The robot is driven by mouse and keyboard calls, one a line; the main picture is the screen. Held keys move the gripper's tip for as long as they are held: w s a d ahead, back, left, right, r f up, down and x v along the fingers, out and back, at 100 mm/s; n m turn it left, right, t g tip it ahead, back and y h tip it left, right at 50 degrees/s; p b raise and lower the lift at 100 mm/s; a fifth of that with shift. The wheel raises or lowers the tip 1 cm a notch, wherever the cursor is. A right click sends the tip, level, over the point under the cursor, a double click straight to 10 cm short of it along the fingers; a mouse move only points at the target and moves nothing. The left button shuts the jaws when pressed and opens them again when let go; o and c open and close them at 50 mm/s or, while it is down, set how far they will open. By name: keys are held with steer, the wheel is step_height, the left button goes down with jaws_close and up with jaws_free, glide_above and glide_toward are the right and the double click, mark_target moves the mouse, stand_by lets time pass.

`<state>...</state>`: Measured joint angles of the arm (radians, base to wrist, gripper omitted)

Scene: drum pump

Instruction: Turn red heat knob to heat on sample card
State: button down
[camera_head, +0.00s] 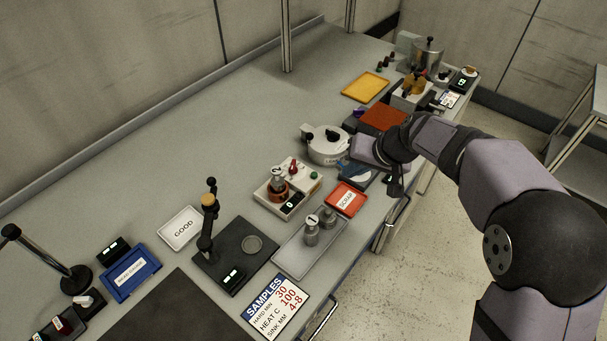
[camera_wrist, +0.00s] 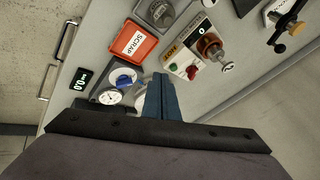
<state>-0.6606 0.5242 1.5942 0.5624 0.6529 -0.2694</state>
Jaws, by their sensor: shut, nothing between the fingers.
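The sample card (camera_head: 272,307) lies at the front of the bench and reads HEAT C 100. The box (camera_head: 275,198) also shows in the head view, with a display reading 0. My gripper (camera_wrist: 163,76) is shut and empty. Its blue fingers are close to a unit with a blue knob (camera_wrist: 125,80) and a white dial (camera_wrist: 110,97). They partly hide a white round body.
The red SCRAP tray (camera_head: 346,199) and a grey tray with weights (camera_head: 300,257) lie in front. A round white pot (camera_head: 327,151) stands behind my wrist. A display (camera_wrist: 80,80) reads 0.0 near the bench edge.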

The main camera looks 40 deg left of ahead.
steer(key=n+y, duration=0.1)
glide_toward(296, 172)
steer(key=shift+w+p+x, duration=0.2)
steer(key=shift+p+x, duration=1.45)
steer(key=shift+x, duration=1)
steer(key=shift+d, duration=0.1)
steer(key=shift+s+m+t, duration=0.3)
steer(key=shift+m+t, duration=0.1)
steer(key=shift+m, duration=0.4)
